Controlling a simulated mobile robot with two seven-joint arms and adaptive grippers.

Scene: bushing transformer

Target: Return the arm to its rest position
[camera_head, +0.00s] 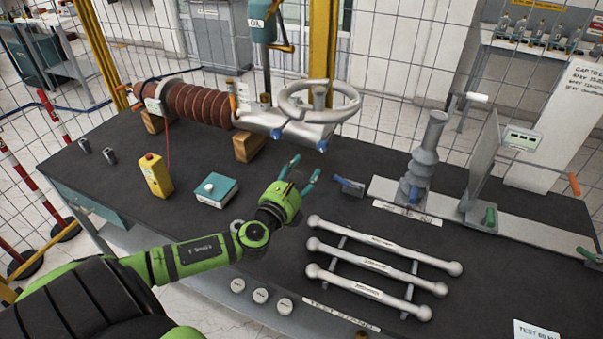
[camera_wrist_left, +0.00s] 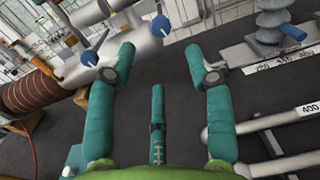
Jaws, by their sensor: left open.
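My left arm comes in from the left in the head view, with green links. My left gripper (camera_head: 302,174) is open and empty above the middle of the dark table (camera_head: 240,278). Its teal fingers (camera_wrist_left: 160,75) also show spread apart in the left wrist view, with bare table between them. The gripper is in front of the metal fitting with the handwheel (camera_head: 320,100) and to the left of the grey insulator post (camera_head: 424,155). My right gripper is not in either view.
A brown ribbed bushing (camera_head: 200,103) lies on wooden blocks at the back left. A yellow control box (camera_head: 155,175) and a teal box (camera_head: 215,190) stand left of the gripper. Several silver rods (camera_head: 375,265) lie at the right front. A wire fence (camera_head: 400,60) runs behind.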

